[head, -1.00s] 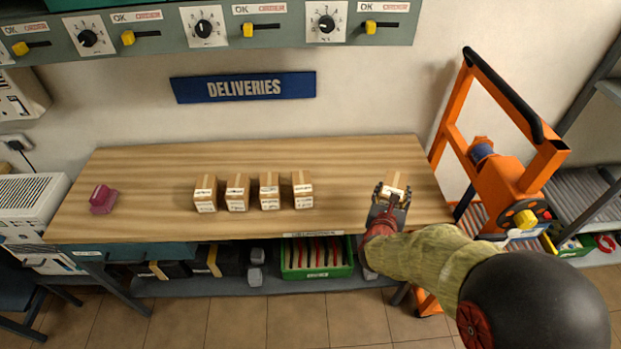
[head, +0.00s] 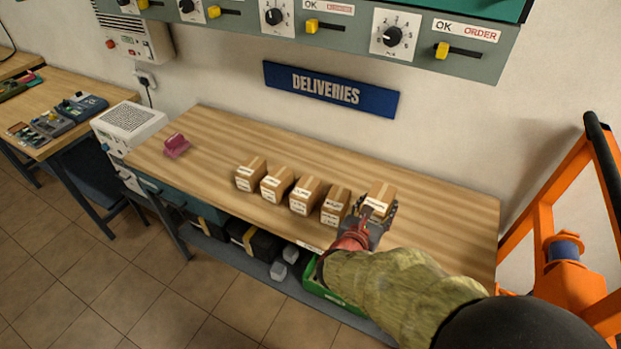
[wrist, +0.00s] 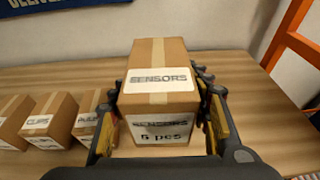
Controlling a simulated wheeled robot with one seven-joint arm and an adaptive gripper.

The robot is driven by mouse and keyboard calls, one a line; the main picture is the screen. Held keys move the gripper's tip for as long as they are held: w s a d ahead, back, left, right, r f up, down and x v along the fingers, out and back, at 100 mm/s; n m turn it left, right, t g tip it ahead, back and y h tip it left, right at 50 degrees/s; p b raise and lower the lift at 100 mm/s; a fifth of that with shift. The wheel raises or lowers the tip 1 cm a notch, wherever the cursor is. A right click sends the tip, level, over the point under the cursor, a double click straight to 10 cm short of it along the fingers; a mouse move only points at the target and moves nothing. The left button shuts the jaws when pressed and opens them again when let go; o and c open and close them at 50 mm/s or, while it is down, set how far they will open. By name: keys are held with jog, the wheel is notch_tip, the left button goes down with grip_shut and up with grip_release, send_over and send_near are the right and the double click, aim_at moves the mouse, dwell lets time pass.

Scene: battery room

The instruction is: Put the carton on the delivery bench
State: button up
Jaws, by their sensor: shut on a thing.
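The carton (wrist: 160,75) is a brown box with a tape strip and white labels reading SENSORS and 5 pcs. My gripper (wrist: 160,118) is shut on it, with a finger on each side in the wrist view. In the head view the carton (head: 378,200) and my gripper (head: 372,218) are at the front right part of the wooden delivery bench (head: 440,220), under the blue DELIVERIES sign (head: 330,88). The carton is over the bench top, right of the row of cartons. I cannot tell whether its underside touches the wood.
Several similar cartons (head: 305,195) stand in a row left of my gripper. A dark pink object (head: 176,146) lies at the bench's left end. An orange frame (head: 560,220) stands at the right. The bench is bare behind the row and to the right.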

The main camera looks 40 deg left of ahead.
jog(key=a, duration=0.1)
jog(key=s+a, duration=0.1)
jog(key=a, duration=0.1)
jog(key=shift+s+n+y, duration=0.3)
jog(key=shift+y, duration=0.1)
jog(key=w+d+f+b, duration=0.3)
jog(key=w+d+f, duration=0.1)
jog(key=w+d, duration=0.25)
jog(key=b, duration=0.2)
send_over(400, 236)
jog(key=shift+s+f, duration=0.1)
jog(key=shift+f, duration=2.85)
jog(key=shift+f+b, duration=0.7)
jog(key=shift+f, duration=0.85)
jog(key=shift+f, duration=0.15)
jog(key=o, duration=1.5)
